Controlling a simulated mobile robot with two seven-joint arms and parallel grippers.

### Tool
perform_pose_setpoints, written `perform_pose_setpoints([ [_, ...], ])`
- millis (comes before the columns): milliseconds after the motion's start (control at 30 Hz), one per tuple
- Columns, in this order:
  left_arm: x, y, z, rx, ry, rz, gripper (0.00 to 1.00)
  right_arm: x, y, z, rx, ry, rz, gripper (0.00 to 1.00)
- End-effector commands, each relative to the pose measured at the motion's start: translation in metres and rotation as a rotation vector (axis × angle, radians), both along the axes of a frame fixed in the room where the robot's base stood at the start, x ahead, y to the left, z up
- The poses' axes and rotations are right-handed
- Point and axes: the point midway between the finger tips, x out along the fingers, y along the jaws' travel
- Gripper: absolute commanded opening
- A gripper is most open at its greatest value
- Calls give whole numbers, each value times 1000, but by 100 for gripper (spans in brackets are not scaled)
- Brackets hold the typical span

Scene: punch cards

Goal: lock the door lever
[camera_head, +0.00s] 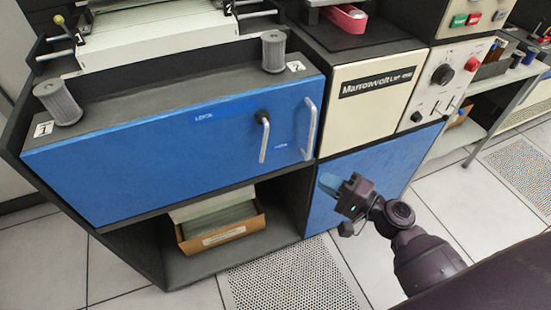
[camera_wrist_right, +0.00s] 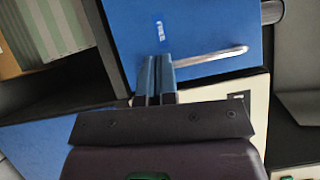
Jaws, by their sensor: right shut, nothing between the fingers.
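The door lever (camera_head: 264,137) is a silver bar on a dark pivot, on the front of the wide blue door (camera_head: 150,160). It hangs down, slightly tilted. A fixed silver handle (camera_head: 309,130) stands right of it, near the door's right edge. My right gripper (camera_head: 330,184) is shut and empty, below and right of the lever and apart from it, in front of the lower blue panel. In the right wrist view, the shut fingers (camera_wrist_right: 157,62) point towards the blue door, and the handle (camera_wrist_right: 212,57) shows beside them. I cannot see the lever there. My left gripper is not in view.
Below the door is an open shelf with a cardboard tray (camera_head: 222,235) of cards. A cream panel (camera_head: 372,97) stands right of the door, above the lower blue panel (camera_head: 375,170). Grey spools (camera_head: 58,103) sit on the cabinet top. The floor in front is clear.

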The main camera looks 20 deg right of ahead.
Motion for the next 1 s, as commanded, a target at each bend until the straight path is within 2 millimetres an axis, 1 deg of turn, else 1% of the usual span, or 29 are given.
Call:
perform_pose_setpoints([
  [200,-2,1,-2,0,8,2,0,1,-2,7,77,-1,9,0],
  [633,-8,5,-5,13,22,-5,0,3,0,8,82,-2,9,0],
  [767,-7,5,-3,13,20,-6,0,14,7,10,82,-3,11,0],
  [1000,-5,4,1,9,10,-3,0,46,30,15,80,-6,12,0],
])
